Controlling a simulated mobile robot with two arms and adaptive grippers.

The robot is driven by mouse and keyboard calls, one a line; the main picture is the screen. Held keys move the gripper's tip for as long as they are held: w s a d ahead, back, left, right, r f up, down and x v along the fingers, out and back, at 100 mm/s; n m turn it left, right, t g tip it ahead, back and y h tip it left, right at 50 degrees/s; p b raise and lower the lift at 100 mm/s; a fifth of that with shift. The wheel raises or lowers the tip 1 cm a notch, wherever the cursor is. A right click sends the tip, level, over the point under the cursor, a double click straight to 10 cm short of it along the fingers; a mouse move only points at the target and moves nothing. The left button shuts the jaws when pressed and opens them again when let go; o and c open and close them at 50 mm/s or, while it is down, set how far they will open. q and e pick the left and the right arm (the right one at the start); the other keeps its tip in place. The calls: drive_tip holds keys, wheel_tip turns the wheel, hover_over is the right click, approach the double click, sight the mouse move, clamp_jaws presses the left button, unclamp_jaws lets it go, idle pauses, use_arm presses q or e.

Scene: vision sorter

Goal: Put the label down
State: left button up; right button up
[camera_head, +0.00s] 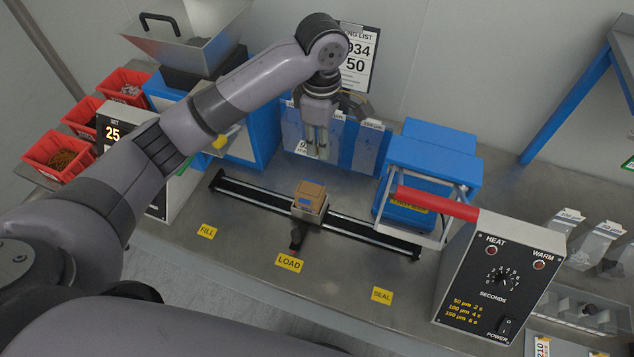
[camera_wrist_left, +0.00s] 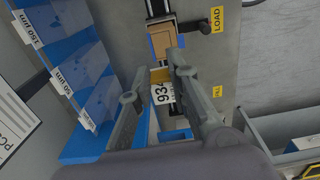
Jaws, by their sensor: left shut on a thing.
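My left gripper (camera_head: 316,148) hangs above the back of the bench, fingers pointing down. It is shut on a white label (camera_wrist_left: 163,95) with black digits, of which "93" can be read in the left wrist view. In that view, the left gripper (camera_wrist_left: 158,73) has the label between its fingers, which partly cover it. In the head view only a small part of the label (camera_head: 303,147) shows beside the fingers. The label is held behind and above a brown box (camera_head: 311,192) in the carriage on the rail. My right gripper is not in view.
Blue hanging pouches (camera_head: 358,150) stand close behind the gripper. A blue sealer (camera_head: 430,160) with a red handle (camera_head: 437,204) stands to the right, a control box (camera_head: 497,275) in front of it. Red bins (camera_head: 58,155) are at left. Bare bench lies around the LOAD sign (camera_head: 289,263).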

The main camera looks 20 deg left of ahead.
use_arm(q)
drive_tip(key=p, duration=0.1)
hover_over(320, 191)
wheel_tip(320, 191, down, 7)
wheel_tip(320, 191, down, 3)
drive_tip(key=shift+r, duration=0.15)
drive_tip(key=shift+f, duration=0.7)
wheel_tip(320, 191, down, 4)
drive_tip(key=shift+r+p, duration=0.1)
drive_tip(key=shift+p, duration=0.35)
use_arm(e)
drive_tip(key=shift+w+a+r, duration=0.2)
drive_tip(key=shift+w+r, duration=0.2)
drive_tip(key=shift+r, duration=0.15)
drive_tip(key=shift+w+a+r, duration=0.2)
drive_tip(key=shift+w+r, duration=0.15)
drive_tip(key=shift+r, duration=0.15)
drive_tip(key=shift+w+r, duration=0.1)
use_arm(q)
drive_tip(key=o, duration=0.7)
drive_tip(key=shift+c, duration=0.2)
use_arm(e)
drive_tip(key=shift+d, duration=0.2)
